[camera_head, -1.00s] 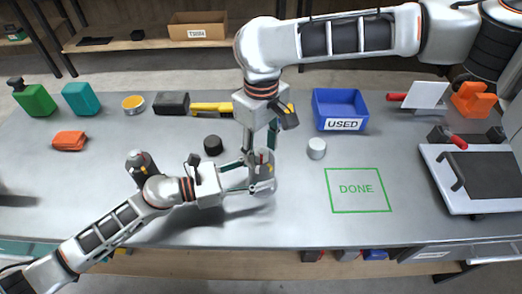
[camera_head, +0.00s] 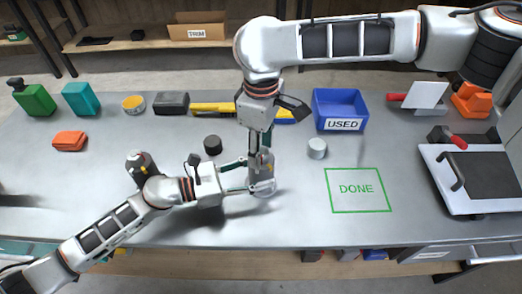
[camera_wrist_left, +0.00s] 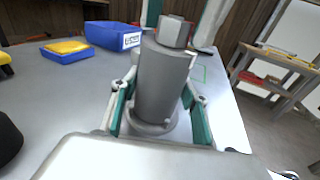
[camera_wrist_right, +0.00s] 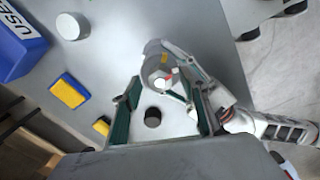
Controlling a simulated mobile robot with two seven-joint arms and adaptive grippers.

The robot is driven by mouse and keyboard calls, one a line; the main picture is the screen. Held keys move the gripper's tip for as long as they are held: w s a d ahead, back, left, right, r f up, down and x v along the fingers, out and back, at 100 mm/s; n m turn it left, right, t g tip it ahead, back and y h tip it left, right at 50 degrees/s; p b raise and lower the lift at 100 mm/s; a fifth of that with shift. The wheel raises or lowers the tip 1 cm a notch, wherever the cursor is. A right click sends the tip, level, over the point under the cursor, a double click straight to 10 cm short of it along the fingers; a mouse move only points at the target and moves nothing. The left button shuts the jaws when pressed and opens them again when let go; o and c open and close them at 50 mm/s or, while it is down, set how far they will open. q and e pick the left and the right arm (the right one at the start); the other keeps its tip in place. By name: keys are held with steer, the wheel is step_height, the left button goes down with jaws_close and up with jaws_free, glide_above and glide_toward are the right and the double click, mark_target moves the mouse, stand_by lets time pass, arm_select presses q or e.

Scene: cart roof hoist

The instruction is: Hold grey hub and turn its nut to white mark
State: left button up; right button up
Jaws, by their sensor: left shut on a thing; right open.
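The grey hub (camera_wrist_left: 158,85) stands upright on the table, with a light grey hexagonal nut (camera_wrist_left: 173,32) on top. My left gripper (camera_head: 252,176) is shut on the hub from the left side, with green-padded fingers on either side of its body. My right gripper (camera_head: 262,153) points down from above at the nut, open, with its fingers apart. In the right wrist view, the hub (camera_wrist_right: 152,50) lies beyond and between the fingers, with small white, red and yellow patches near its top. I cannot tell whether the right fingers touch the nut.
A black cylinder (camera_head: 213,145) stands behind left of the hub and a white-topped one (camera_head: 317,148) to its right. The blue USED bin (camera_head: 340,108) is behind right. The green DONE outline (camera_head: 358,190) on the right is empty.

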steer(key=shift+n, duration=0.3)
steer(key=shift+n, duration=1)
steer(key=shift+n, duration=1.2)
steer(key=c, duration=1)
steer(key=shift+o, duration=0.2)
steer(key=shift+m, duration=1.2)
